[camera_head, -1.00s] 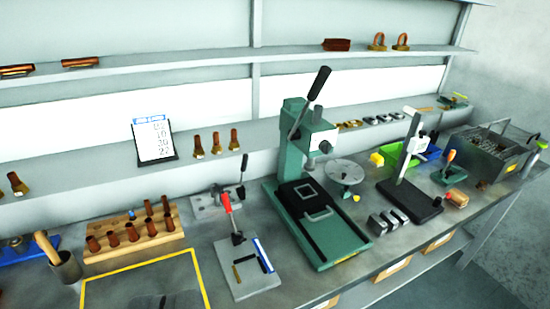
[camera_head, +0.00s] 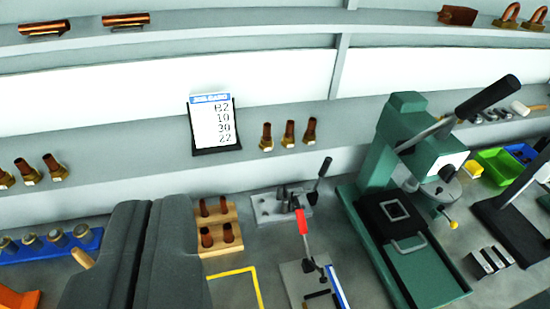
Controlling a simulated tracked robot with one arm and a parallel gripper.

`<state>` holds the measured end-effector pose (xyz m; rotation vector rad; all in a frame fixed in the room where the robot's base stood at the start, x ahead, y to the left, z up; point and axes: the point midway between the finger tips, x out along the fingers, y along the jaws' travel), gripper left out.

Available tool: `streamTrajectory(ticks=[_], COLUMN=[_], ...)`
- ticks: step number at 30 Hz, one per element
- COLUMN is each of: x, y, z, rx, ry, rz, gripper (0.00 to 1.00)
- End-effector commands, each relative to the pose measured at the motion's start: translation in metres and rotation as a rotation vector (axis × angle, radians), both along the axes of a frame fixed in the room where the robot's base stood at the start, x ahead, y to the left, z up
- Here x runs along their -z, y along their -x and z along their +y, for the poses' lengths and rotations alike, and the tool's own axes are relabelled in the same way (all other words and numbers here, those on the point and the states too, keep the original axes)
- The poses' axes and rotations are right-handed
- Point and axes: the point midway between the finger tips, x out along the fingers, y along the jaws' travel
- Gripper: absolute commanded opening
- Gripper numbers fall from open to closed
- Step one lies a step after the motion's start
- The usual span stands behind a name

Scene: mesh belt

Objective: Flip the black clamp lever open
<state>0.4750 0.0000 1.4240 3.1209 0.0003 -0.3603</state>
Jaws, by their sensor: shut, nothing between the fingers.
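The black clamp lever (camera_head: 320,178) stands nearly upright, tilted a little to the right, at the right end of a small grey clamp base (camera_head: 268,207) at the back of the bench. A second clamp with a red-tipped lever (camera_head: 302,222) stands in front of it, with a grey plate partly cut off by the bottom edge. My gripper (camera_head: 148,208) shows at the lower left as two dark grey fingers. It is shut and empty, well to the left of the black lever and apart from it. It covers part of the bench and the left side of the wooden block.
A wooden block with copper fittings (camera_head: 220,238) is between my gripper and the clamps. A green press (camera_head: 385,165) with a long black handle stands close on the right. A price card (camera_head: 213,122) and brass-based fittings (camera_head: 289,134) sit on the shelf behind.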

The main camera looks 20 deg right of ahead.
Motion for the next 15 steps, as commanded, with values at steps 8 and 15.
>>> streamTrajectory(ticks=[8,15], x=[0.0,0.0037], y=[0.0001,-0.0085], z=[-0.0002,-0.0061], rx=[0.0,0.009], ry=[0.0,0.025], rz=[0.0,-0.003], gripper=[0.0,0.0])
